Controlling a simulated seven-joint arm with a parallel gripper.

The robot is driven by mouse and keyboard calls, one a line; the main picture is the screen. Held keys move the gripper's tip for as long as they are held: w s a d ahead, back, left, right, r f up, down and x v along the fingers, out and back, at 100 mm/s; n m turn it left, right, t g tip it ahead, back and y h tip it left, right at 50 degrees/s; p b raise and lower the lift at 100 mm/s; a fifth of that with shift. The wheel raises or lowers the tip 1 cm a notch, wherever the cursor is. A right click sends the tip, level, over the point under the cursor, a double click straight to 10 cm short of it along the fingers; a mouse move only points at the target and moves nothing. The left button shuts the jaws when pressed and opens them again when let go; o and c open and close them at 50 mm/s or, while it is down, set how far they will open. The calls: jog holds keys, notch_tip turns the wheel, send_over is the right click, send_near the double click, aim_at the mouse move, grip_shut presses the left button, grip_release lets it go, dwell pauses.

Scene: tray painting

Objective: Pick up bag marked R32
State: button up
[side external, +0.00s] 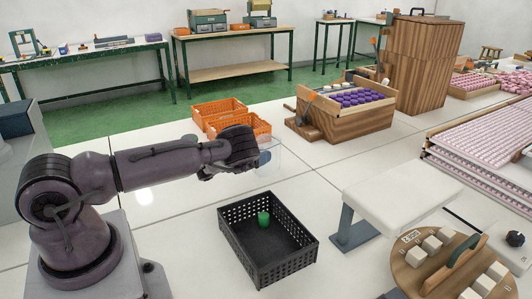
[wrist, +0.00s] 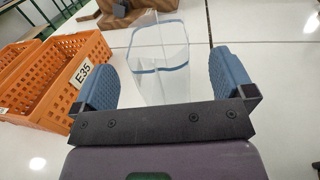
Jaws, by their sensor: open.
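I can read no R32 mark in either view, and I cannot make out a bag for certain. A clear, see-through container (wrist: 160,58) with a blue band stands ahead of my gripper (wrist: 164,70) in the wrist view, framed by the two blue fingers. It shows faintly beside the gripper (side external: 258,163) in the side external view, partly hidden by it. The fingers are wide apart with nothing gripped. I cannot tell how far the container is from them. A small green object (side external: 263,219) lies in a black crate (side external: 290,254), below and in front of the gripper.
Orange crates (side external: 218,110) stand behind the gripper; one has an E35 label (wrist: 82,73). A wooden box with purple items (side external: 345,122) is farther back right. A white bench (side external: 402,192) and round wooden board (side external: 412,277) stand right. White floor between them is clear.

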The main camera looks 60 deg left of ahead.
jog(key=shift+w+a, duration=0.2)
jog(key=shift+w, duration=0.7)
jog(key=shift+w+a, duration=0.2)
jog(key=shift+w, duration=0.7)
jog(key=c, duration=1)
jog(key=shift+r, duration=0.15)
